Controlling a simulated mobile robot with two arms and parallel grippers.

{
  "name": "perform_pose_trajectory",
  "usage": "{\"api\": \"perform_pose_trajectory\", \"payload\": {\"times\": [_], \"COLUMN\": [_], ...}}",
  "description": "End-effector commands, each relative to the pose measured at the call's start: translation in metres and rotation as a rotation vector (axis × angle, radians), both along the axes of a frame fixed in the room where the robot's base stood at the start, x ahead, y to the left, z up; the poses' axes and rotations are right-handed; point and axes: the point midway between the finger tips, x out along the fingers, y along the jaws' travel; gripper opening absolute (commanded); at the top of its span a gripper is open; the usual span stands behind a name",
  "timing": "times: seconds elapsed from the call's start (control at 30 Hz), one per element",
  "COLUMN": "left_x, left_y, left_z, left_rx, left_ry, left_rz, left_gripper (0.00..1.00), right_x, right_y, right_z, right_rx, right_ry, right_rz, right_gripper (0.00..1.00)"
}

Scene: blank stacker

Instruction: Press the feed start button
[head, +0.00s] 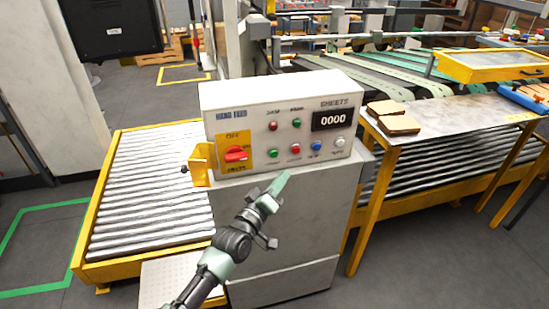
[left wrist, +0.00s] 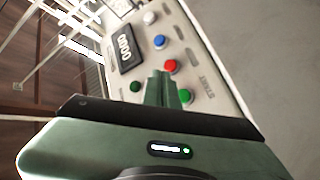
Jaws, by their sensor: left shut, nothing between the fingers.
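The control panel (head: 255,110) is a pale box on a cabinet, with a red rotary switch (head: 236,154) on a yellow plate and a display reading 0000 (head: 332,120). Its lower row has a green button (head: 272,152), a red button (head: 295,148), a blue button (head: 316,145) and a white button (head: 339,142). My left gripper (head: 281,180) is shut and empty, in front of the panel just below the green button. In the left wrist view its fingertips (left wrist: 160,78) point at the panel beside the green button (left wrist: 186,96), below the red button (left wrist: 169,66). Contact cannot be told. My right gripper is not seen.
A yellow-framed roller conveyor (head: 150,185) lies left of the cabinet. A table (head: 455,115) with brown blocks (head: 398,125) stands to the right. A yellow bracket (head: 200,163) sticks out at the panel's left edge.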

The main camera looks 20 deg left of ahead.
Motion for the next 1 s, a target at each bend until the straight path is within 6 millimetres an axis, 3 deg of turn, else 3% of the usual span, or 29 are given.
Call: {"api": "perform_pose_trajectory", "payload": {"times": [0.1,0.4,1.0], "left_x": [0.016,0.046,0.055], "left_y": [0.011,0.031,0.038], "left_z": [-0.004,-0.003,0.000], "left_rx": [0.002,0.002,-0.001], "left_ry": [-0.003,-0.002,0.000], "left_rz": [0.000,0.000,0.001], "left_gripper": [0.00,0.00,0.00], "right_x": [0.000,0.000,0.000], "right_y": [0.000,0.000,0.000], "right_z": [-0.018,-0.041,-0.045], "right_rx": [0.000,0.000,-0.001], "right_ry": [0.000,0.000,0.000], "right_rz": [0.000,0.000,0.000], "right_gripper": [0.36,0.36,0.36]}}
